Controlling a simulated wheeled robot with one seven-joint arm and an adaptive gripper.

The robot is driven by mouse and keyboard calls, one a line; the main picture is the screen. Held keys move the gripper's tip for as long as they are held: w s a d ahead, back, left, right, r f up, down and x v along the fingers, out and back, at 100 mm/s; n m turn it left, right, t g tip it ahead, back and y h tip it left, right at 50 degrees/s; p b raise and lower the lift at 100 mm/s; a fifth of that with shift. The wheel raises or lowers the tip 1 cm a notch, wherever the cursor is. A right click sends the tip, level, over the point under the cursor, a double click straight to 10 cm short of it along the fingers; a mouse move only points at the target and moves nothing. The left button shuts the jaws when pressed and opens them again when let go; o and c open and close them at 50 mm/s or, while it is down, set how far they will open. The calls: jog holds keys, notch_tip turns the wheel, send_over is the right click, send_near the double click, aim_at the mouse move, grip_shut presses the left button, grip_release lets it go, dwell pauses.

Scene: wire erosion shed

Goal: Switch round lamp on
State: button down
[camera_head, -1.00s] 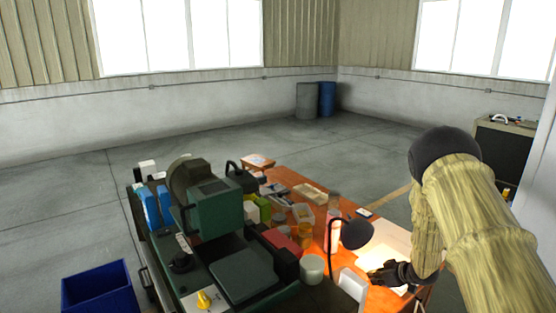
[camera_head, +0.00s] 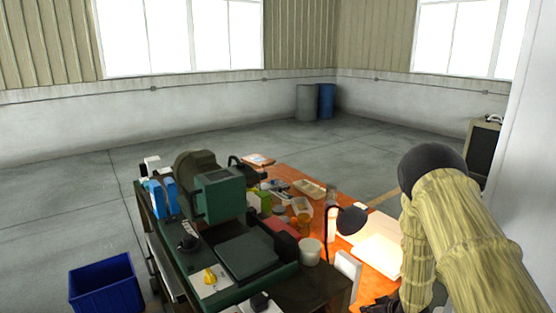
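A black desk lamp with a thin curved neck and a rounded shade (camera_head: 350,219) stands on the orange bench. A warm bright patch lies on the bench and pale sheet right of the shade. I cannot see the bulb or a switch on the lamp. My gripper (camera_head: 380,305) is dark and low at the bottom edge, in front of the lamp and partly cut off. Its fingers are too small and dark to tell whether they are open or hold anything.
The orange bench (camera_head: 290,183) carries jars, boxes and trays. A white upright block (camera_head: 347,268) stands close left of my gripper. A green machine (camera_head: 218,193) and a white box with a yellow knob (camera_head: 209,277) stand left. A blue bin (camera_head: 105,285) is on the floor.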

jog(key=s+a+f+m+g+h+b, duration=0.15)
jog(key=s+f, duration=0.25)
jog(key=s, duration=0.4)
jog(key=s+a+f+m+g, duration=0.15)
jog(key=s+f, duration=0.25)
jog(key=s, duration=0.5)
jog(key=s+a+f+m+h+b, duration=0.1)
jog(key=s+a+f, duration=0.2)
jog(key=s+f, duration=0.35)
jog(key=s+a+r+m+g+h+b, duration=0.1)
jog(key=s+g, duration=0.3)
jog(key=s, duration=2)
jog(key=shift+s+a+r+m+b, duration=0.3)
jog(key=shift+a+r+b, duration=0.2)
jog(key=shift+a, duration=0.15)
jog(key=shift+w+a+h, duration=0.1)
jog(key=shift+w+h, duration=0.05)
jog(key=shift+h, duration=0.1)
